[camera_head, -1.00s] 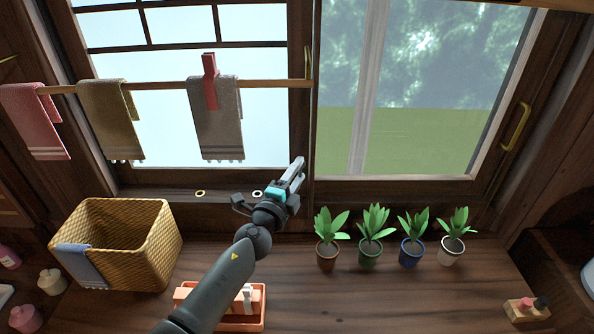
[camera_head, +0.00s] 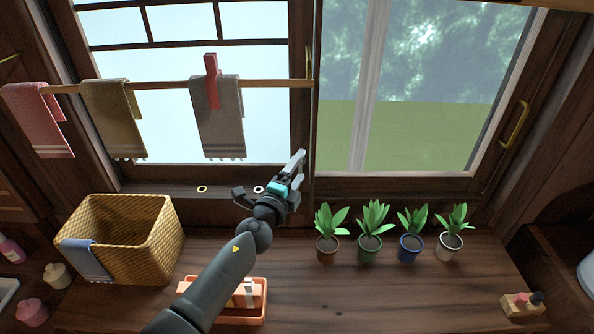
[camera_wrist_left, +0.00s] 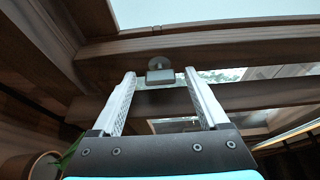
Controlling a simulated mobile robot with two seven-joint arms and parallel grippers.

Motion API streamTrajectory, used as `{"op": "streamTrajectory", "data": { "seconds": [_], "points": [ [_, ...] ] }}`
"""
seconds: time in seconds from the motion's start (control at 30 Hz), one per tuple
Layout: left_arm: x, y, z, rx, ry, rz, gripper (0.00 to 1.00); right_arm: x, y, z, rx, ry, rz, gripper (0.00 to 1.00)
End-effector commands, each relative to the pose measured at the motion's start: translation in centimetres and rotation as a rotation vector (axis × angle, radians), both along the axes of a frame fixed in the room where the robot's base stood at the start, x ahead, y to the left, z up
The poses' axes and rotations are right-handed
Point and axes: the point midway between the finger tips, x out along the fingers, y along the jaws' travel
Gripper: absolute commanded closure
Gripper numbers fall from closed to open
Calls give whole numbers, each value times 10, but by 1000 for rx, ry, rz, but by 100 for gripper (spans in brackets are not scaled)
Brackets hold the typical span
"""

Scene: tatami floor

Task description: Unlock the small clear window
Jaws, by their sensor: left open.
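The clear window (camera_head: 440,60) is the right pane in the head view, with trees and grass behind it and a brass handle (camera_head: 515,125) on its right frame. The window on the left (camera_head: 260,60) has pale panes and dark bars. My left gripper (camera_head: 297,170) is open in front of the dark frame where the two windows meet, low down. In the left wrist view, its two fingers (camera_wrist_left: 160,95) are spread. A small metal latch (camera_wrist_left: 160,72) on the wooden frame shows between and beyond the fingertips. I cannot tell whether they touch it. My right gripper is not in view.
Several potted plants (camera_head: 368,240) stand on the counter right of my left arm. A wicker basket (camera_head: 150,250) stands left. An orange tray (camera_head: 250,315) lies under my forearm. A wooden rod (camera_head: 165,86) with towels crosses the left window. The counter's right part is mostly clear.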

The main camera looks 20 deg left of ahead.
Motion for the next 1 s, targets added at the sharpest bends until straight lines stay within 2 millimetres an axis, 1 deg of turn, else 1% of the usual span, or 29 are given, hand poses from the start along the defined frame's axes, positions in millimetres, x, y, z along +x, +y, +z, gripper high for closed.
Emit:
{"op": "streamTrajectory", "data": {
  "seconds": [0.13,0.27,0.5,0.63,0.9,1.0],
  "points": [
    [-4,1,0,-1,0,0,22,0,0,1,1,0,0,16],
    [-17,2,0,0,1,0,22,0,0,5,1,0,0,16],
    [-56,7,0,0,2,0,22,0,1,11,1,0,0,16],
    [-78,9,0,0,2,-1,22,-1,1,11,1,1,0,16],
    [-121,14,-1,0,2,-1,22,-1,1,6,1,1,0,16],
    [-133,15,-1,-1,1,0,22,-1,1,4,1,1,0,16]
  ]
}}
